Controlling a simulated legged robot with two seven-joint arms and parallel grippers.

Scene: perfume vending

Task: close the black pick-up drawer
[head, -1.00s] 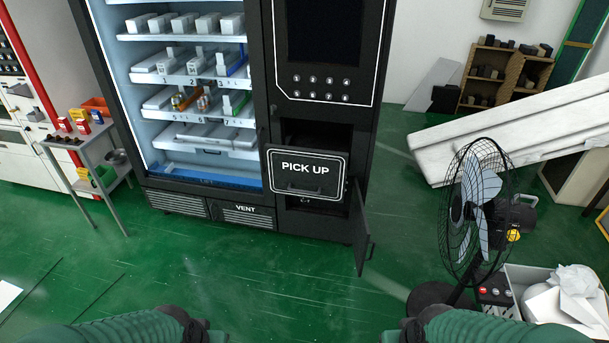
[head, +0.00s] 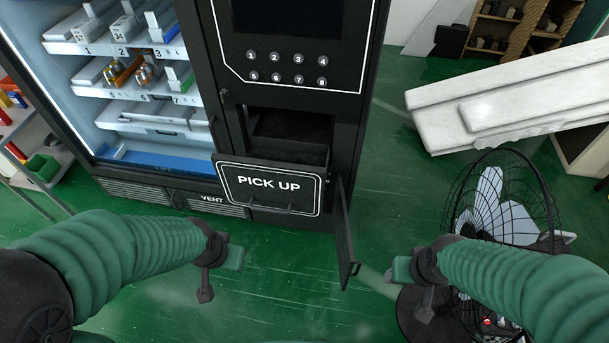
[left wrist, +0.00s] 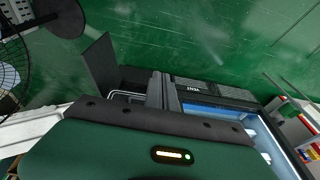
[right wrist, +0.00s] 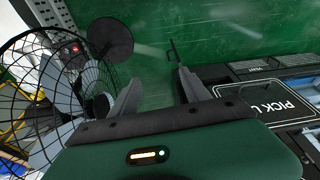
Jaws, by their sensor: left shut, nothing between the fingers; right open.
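The black pick-up drawer (head: 268,187), labelled PICK UP with a white outline, is pulled out from the vending machine, and its dark opening shows above and behind the front panel. A handle sits low on its face. Below and right of it a narrow black door (head: 345,232) hangs swung open; its handle faces out. My left gripper (head: 222,270) is shut and empty, in front of the machine, left of the drawer. My right gripper (head: 410,285) is open and empty, right of the open door. In the right wrist view the drawer front (right wrist: 270,100) shows at right, beyond the fingers (right wrist: 158,92).
A black standing fan (head: 500,215) stands at the right, close to my right arm. White planks (head: 510,100) lie behind it. The green floor (head: 300,300) between my grippers is clear.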

